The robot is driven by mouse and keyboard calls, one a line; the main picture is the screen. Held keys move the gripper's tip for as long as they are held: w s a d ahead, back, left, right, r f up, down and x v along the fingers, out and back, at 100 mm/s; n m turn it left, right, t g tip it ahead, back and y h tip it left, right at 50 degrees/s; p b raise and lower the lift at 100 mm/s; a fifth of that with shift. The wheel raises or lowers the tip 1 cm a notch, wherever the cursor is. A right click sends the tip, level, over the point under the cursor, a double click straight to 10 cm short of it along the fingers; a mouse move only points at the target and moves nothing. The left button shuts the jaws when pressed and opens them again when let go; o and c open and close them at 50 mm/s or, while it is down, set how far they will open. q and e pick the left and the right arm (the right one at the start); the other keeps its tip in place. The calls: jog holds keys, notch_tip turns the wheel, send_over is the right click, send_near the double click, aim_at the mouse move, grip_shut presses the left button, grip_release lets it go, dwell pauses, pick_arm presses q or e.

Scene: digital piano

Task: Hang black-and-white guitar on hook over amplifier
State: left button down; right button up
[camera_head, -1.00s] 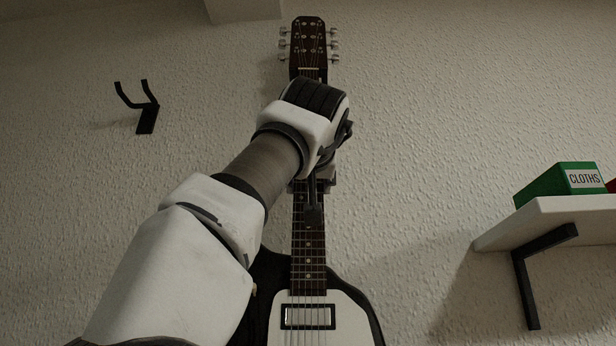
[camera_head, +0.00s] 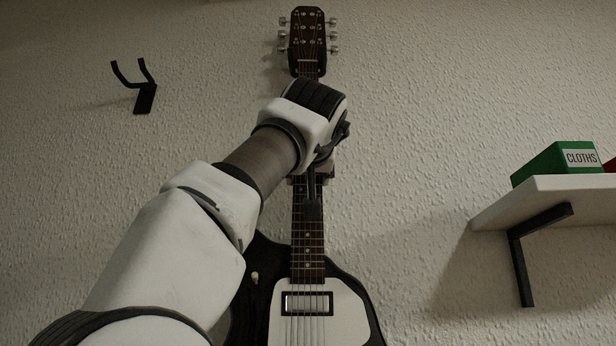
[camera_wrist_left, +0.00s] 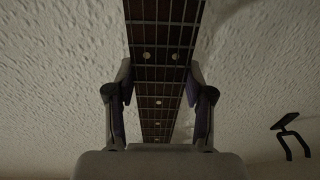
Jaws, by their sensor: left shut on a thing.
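The black-and-white guitar (camera_head: 308,255) is upright in front of the wall, its dark headstock (camera_head: 307,35) at the top of the head view. Its neck also shows in the left wrist view (camera_wrist_left: 160,45). My left gripper (camera_head: 314,178) is shut on the neck, with a finger on each side in the left wrist view (camera_wrist_left: 160,95). Dark shapes flank the base of the headstock; I cannot tell whether they are a hook's prongs or whether they touch it. The lower body of the guitar is cut off. No amplifier is in view. My right gripper is not in view.
An empty black two-pronged wall hook (camera_head: 143,90) is at the upper left, and a hook also shows in the left wrist view (camera_wrist_left: 290,135). A white shelf (camera_head: 545,195) on a black bracket holds a green "CLOTHS" box (camera_head: 550,162) at right. The wall between is bare.

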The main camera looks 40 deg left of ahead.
pick_arm(q)
jog(key=shift+s+r, duration=0.15)
jog(key=shift+r, duration=0.05)
dwell(0.4)
jog(key=shift+c, duration=1.7)
grip_release()
jog(key=shift+d, duration=0.1)
jog(key=shift+b+v, duration=1.15)
jog(key=shift+v, duration=1.45)
jog(key=shift+f, duration=0.15)
